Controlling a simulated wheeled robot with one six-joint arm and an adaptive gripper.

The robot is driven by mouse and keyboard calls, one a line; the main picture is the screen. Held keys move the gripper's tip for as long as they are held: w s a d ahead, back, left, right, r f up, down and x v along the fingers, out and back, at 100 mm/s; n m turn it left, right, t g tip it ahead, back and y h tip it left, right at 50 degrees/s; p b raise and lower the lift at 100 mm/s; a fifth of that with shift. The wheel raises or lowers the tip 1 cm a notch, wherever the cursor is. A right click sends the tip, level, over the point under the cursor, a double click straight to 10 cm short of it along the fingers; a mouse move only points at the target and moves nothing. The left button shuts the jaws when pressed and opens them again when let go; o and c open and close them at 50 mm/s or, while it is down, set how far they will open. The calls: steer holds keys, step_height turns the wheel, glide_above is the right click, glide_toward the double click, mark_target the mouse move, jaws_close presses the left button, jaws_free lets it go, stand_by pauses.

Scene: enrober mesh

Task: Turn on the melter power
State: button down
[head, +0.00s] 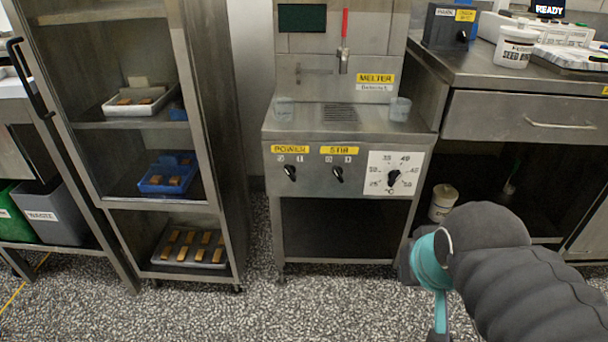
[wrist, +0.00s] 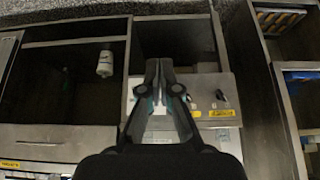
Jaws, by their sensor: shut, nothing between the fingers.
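The melter (head: 305,68) is a steel machine with a dark screen and a red-handled tap. The black POWER knob (head: 290,173) is at the left of its front panel, under a yellow label with 0 and 1 marks. Its pointer seems to lean up-left, towards 0, but is small. The knob also shows in the upside-down wrist view (wrist: 221,96), right of my gripper. My gripper (wrist: 159,64) is shut and empty, apart from the POWER knob, over the dial side of the panel.
The STIR knob (head: 338,174) and the temperature dial (head: 393,179) are right of POWER. A steel rack (head: 206,95) with trays stands left. A bench (head: 480,75) with a drawer stands right. Clear cups (head: 400,109) sit on the melter ledge. The floor in front is clear.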

mark_target(294, 173)
steer(key=w+d+r+m+t+p, duration=0.1)
steer(key=w+d+r+m+t, duration=0.15)
steer(key=w, duration=0.95)
steer(key=w+d+r+m+t, duration=0.15)
steer(key=w+t, duration=0.25)
steer(key=w, duration=0.7)
steer(key=w+a+f+g+y, duration=0.1)
steer(key=w+a+f+y, duration=0.2)
steer(key=a+y, duration=0.1)
steer(key=w+a+f+m+y, duration=0.1)
steer(key=w+a+f+y, duration=0.2)
steer(key=a+y, duration=0.2)
steer(key=shift+w+a+f+g+p, duration=0.2)
steer(key=shift+a+g+p, duration=0.2)
steer(key=shift+a, duration=0.8)
steer(key=b+x, duration=0.2)
steer(key=x, duration=0.7)
steer(key=shift+w+a+f, duration=0.1)
steer(key=a, duration=0.1)
steer(key=a+f, duration=0.1)
steer(key=b, duration=0.1)
steer(key=shift+w+a+f, duration=0.3)
steer(key=shift+a, duration=0.1)
steer(key=shift+a+f, duration=0.25)
steer(key=shift+a, duration=0.25)
